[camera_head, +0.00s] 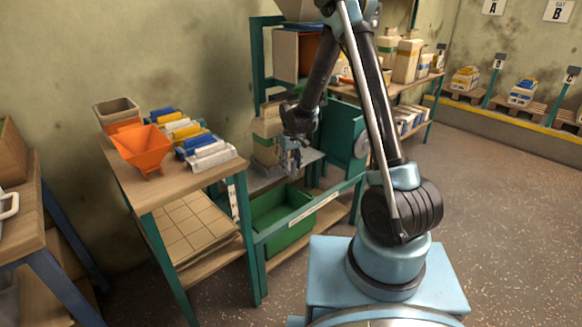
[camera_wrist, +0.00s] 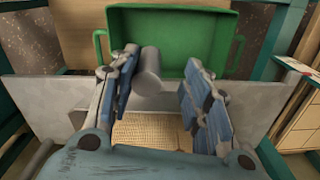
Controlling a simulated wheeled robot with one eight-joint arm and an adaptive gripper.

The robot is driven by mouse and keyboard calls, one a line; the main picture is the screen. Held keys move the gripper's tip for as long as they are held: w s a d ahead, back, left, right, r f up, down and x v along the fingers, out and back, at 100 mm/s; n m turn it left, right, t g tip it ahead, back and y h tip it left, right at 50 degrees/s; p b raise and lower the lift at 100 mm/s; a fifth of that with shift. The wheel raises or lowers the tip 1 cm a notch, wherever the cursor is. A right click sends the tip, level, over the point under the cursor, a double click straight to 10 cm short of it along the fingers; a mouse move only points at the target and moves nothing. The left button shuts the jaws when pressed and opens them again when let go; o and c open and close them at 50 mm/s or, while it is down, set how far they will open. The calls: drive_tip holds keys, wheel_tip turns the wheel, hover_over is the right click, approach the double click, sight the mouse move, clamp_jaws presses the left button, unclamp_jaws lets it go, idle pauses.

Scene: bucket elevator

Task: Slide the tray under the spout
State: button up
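The green tray (camera_head: 283,214) sits low inside a teal frame. In the wrist view the tray (camera_wrist: 172,38) lies beyond my fingertips, with a handle at each side. My gripper (camera_head: 291,163) hangs above the tray's back part, beside a grey metal plate (camera_head: 258,184). In the wrist view my gripper (camera_wrist: 161,66) has its two fingers spread wide apart. A short grey cylinder (camera_wrist: 148,72) shows between them, close to the left finger; I cannot tell whether they touch. Nothing is gripped. I cannot clearly make out the spout.
A wooden table (camera_head: 113,172) at left holds an orange hopper (camera_head: 143,148) and several coloured packs (camera_head: 185,134). A teal rail (camera_head: 310,211) runs along the tray's front. Shelves with boxes stand behind my arm. The floor (camera_head: 500,210) at right is clear.

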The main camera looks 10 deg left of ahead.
wheel_tip(320, 180, up, 6)
drive_tip(key=shift+r, duration=0.2)
drive_tip(key=shift+w+r, duration=0.15)
drive_tip(key=shift+r, duration=0.45)
